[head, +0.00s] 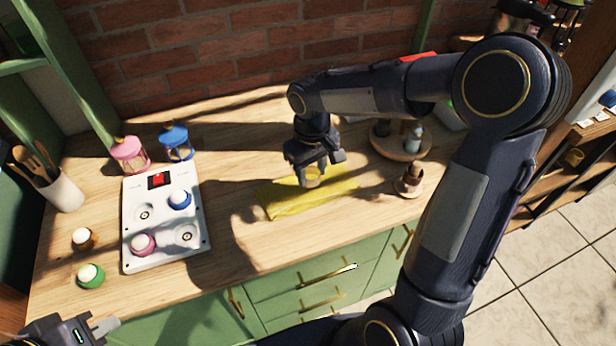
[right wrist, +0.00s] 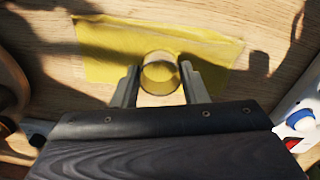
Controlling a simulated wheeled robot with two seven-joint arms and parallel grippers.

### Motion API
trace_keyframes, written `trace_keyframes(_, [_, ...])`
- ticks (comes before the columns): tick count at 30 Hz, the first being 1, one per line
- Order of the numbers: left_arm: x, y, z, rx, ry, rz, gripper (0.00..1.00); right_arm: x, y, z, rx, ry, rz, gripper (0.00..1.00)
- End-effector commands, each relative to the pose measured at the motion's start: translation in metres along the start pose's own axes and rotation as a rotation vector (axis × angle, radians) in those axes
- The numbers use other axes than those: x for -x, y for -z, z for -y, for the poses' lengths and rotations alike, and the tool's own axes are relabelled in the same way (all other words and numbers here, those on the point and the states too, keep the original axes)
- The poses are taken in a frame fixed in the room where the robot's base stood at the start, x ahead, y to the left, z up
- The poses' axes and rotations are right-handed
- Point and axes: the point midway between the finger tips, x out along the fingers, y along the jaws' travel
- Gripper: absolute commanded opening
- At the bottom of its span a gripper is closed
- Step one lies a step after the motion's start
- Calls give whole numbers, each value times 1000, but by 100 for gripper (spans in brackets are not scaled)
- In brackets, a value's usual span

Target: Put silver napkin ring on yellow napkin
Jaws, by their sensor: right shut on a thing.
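The yellow napkin (head: 290,203) lies flat on the wooden counter, in front of the middle of the head view. My right gripper (head: 313,175) is above its back edge, pointing down. It is shut on a round ring (right wrist: 160,75), held between both fingertips. The ring looks tinted yellow in the right wrist view, and the napkin (right wrist: 110,55) shows behind it. I cannot tell whether the ring touches the napkin. My left gripper (head: 95,330) is at the bottom left corner of the head view, away from the napkin; its fingers are only partly in view.
A white board (head: 160,215) with blue and pink pieces stands left of the napkin. Pink (head: 130,154) and blue (head: 176,142) lanterns stand behind it. A round wooden tray (head: 400,143) with small items is at the right. A utensil cup (head: 62,190) stands far left.

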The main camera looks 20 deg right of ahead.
Motion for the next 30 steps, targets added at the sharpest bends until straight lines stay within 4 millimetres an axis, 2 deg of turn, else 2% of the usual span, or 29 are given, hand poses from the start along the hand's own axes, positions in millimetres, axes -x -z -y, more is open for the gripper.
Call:
trace_keyframes(8, [2,1,-1,0,0,0,0,-18,15,-2,-1,0,1,18])
trace_keyframes(15, [1,1,-1,0,0,0,0,-48,15,-3,-1,0,2,18])
trace_keyframes(30, [-6,-3,2,0,0,0,0,-57,15,-2,0,-1,-1,18])
